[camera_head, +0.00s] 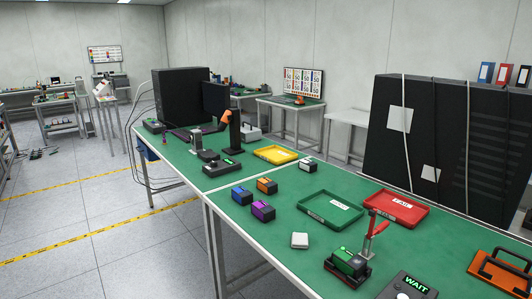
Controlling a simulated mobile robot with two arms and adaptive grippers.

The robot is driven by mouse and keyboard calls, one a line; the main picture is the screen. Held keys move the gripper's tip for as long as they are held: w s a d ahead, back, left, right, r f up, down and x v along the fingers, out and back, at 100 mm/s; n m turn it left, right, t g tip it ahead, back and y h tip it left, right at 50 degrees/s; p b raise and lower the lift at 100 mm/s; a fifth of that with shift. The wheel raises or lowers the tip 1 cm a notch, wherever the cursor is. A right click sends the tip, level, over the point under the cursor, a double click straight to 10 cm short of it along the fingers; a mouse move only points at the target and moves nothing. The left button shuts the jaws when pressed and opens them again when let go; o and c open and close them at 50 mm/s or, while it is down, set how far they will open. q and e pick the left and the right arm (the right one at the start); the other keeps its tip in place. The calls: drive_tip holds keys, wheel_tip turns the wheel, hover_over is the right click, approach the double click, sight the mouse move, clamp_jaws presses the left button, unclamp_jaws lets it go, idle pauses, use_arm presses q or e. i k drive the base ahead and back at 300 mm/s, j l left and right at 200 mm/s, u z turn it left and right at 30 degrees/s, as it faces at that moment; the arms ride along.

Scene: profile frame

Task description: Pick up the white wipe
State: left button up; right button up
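The white wipe (299,240) is a small, pale, roughly square pad lying flat on the green table top (272,237), near its front edge. Nothing touches it. Neither of my grippers shows in the head view.
Purple (263,211), blue (242,195) and orange (267,186) blocks stand left of and behind the wipe. A green tray (330,208) and a red tray (396,207) lie behind it. A red-handled clamp fixture (350,262) stands to its right. Bare table surrounds the wipe.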

sight(298, 241)
drive_tip(key=i+j+z, duration=0.3)
drive_tip(key=i+j, duration=0.2)
drive_tip(key=j, duration=0.15)
drive_tip(key=i+j+z, duration=0.15)
drive_tip(key=j, duration=0.2)
drive_tip(key=i+j+z, duration=0.15)
drive_tip(key=i+j, duration=0.1)
drive_tip(key=j, duration=0.1)
